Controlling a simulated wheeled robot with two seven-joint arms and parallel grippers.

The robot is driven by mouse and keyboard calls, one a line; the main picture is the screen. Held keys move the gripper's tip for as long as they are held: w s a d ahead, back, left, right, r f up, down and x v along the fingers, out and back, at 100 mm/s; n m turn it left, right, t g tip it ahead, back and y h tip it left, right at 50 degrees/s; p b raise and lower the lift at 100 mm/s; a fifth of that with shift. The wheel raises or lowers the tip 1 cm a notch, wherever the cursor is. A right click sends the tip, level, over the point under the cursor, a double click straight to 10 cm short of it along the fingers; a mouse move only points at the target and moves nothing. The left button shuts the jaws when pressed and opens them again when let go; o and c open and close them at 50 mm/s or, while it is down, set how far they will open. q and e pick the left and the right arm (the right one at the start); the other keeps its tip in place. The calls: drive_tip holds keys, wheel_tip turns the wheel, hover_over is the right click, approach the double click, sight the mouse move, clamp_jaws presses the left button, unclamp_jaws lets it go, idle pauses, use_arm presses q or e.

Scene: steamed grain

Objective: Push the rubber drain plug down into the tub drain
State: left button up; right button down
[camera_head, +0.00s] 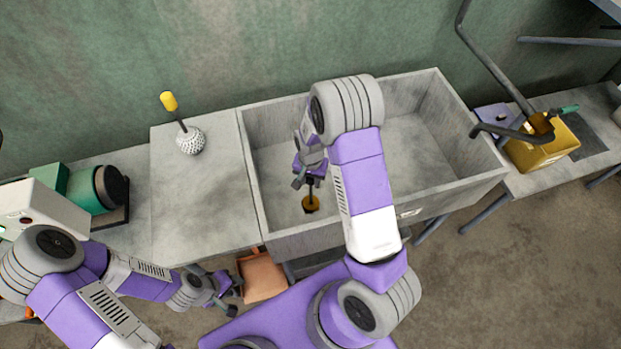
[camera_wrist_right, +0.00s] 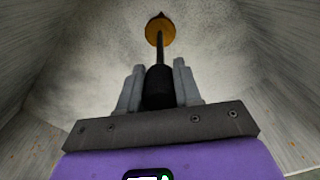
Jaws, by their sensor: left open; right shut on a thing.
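My right gripper (camera_head: 309,181) is inside the tub (camera_head: 440,150), shut on a black grip (camera_wrist_right: 158,88). A thin dark stem (camera_wrist_right: 160,48) runs from that grip to a yellow-orange disc (camera_wrist_right: 160,30), which also shows in the head view (camera_head: 311,203) low in the tub. I take this stemmed piece to be the drain plug. A small dark spot shows at the disc's far edge; the drain is not clearly visible, and I cannot tell whether the disc touches the floor. My left gripper (camera_head: 234,296) is open and empty, outside the tub at its front left.
A white textured ball with a yellow-tipped handle (camera_head: 190,141) stands on the left counter (camera_head: 205,205). A green cylindrical machine (camera_head: 90,188) is further left. A yellow box (camera_head: 543,150) and grey pipes (camera_head: 490,70) are at the right. The tub's right side is clear.

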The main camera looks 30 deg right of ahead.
drive_tip(key=shift+f, duration=0.2)
drive_tip(key=shift+f+b, duration=0.75)
drive_tip(key=shift+f, duration=0.05)
drive_tip(key=c, duration=0.7)
unclamp_jaws()
drive_tip(key=shift+r+p, duration=0.85)
drive_tip(key=shift+r, duration=2.95)
drive_tip(key=shift+r+p, duration=2.25)
drive_tip(key=shift+r, duration=0.3)
